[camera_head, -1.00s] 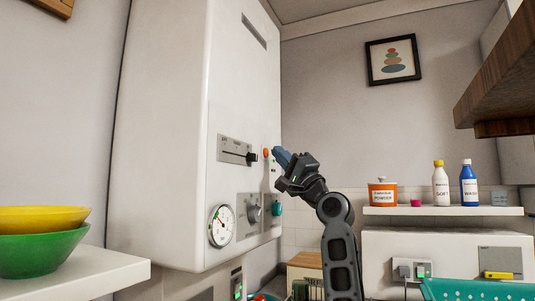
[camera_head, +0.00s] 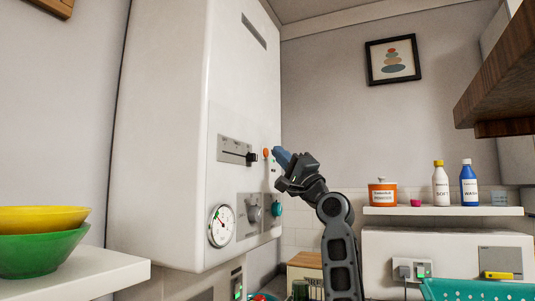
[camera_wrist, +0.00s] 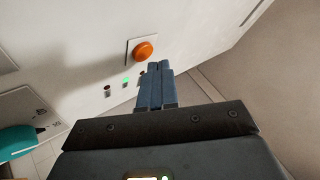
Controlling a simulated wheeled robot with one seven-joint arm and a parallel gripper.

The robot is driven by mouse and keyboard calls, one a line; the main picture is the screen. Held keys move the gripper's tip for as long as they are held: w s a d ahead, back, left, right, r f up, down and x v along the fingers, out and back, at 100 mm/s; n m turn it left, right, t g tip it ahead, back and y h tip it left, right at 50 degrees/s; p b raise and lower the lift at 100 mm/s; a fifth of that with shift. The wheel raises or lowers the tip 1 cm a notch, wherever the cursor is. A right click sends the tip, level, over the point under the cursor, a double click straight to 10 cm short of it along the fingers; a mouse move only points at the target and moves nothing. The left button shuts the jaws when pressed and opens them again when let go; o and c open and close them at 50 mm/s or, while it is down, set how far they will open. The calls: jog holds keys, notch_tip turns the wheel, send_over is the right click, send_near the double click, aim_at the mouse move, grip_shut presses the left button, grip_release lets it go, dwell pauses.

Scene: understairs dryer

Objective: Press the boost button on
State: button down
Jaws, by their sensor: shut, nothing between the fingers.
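The orange round button (camera_head: 266,154) sits on the front of the white boiler-like unit (camera_head: 165,130). In the wrist view the orange button (camera_wrist: 145,50) stands out on a square plate, with a small lit green light and two dark dots below it. My gripper (camera_head: 277,153) is shut and empty, its blue fingertips just right of the button. In the wrist view the shut fingertips (camera_wrist: 159,66) are just below and right of the button. I cannot tell whether they touch it. No lettering is readable at the button.
A slider panel (camera_head: 235,150), a round gauge (camera_head: 221,226) and a teal knob (camera_head: 277,208) are on the unit near the button. A shelf (camera_head: 440,211) with an orange pot (camera_head: 382,193) and bottles is to the right. A wooden shelf (camera_head: 500,95) juts in at upper right.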

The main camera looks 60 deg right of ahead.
jog(key=shift+w+y, duration=0.15)
jog(key=shift+y, duration=0.15)
jog(key=shift+w, duration=0.4)
dwell(0.5)
jog(key=shift+s, duration=0.55)
jog(key=s, duration=0.6)
jog(key=shift+d, duration=0.2)
dwell(2.1)
